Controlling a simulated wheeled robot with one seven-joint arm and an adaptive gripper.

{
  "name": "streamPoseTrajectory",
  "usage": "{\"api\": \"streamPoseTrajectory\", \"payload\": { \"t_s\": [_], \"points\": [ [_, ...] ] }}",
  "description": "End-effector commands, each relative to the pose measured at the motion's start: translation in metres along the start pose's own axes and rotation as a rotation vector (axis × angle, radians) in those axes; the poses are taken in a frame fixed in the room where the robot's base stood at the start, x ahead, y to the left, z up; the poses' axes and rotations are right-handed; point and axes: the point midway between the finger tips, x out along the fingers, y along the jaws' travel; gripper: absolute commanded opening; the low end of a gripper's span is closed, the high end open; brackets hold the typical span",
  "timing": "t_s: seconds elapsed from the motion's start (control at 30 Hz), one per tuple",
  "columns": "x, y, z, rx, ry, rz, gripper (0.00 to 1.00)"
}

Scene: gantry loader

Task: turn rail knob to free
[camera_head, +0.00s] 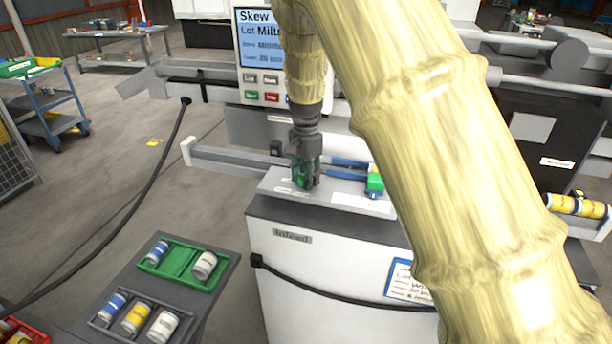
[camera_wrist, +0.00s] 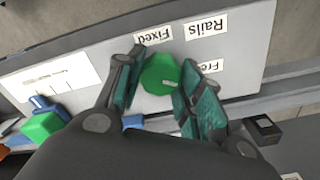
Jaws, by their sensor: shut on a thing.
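The rail knob is round and green, on a light grey panel in the wrist view (camera_wrist: 159,74). A small pale mark shows on its lower right edge, on the side of the partly hidden "Free" label (camera_wrist: 208,67). The "Fixed" label (camera_wrist: 153,37) lies above the knob and the "Rails" label (camera_wrist: 205,27) at upper right. My gripper (camera_wrist: 157,85) has one finger on each side of the knob and is shut on it. In the head view my gripper (camera_head: 305,183) points down onto the panel top, and its fingers mostly hide the knob.
A green block with blue parts (camera_head: 375,182) sits right of my gripper on the panel. A screen with buttons (camera_head: 262,55) stands behind. A green tray (camera_head: 178,279) and a grey tray hold cans at lower left. A black cable crosses the cabinet front.

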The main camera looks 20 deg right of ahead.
Motion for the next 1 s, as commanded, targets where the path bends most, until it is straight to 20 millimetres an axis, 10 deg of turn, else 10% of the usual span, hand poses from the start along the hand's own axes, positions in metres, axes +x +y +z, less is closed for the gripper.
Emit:
{"api": "streamPoseTrajectory", "payload": {
  "t_s": [0.03, 0.07, 0.17, 0.57, 1.0],
  "points": [
    [-0.004, -0.002, -0.001, 0.000, 0.003, -0.007, 0.13],
    [-0.004, -0.002, -0.001, 0.000, 0.003, -0.007, 0.42],
    [-0.003, -0.002, -0.001, 0.000, 0.003, -0.005, 0.58],
    [-0.005, -0.001, 0.000, 0.000, 0.001, -0.002, 0.58],
    [-0.075, -0.001, 0.000, 0.000, 0.002, -0.004, 0.58]
  ]
}}
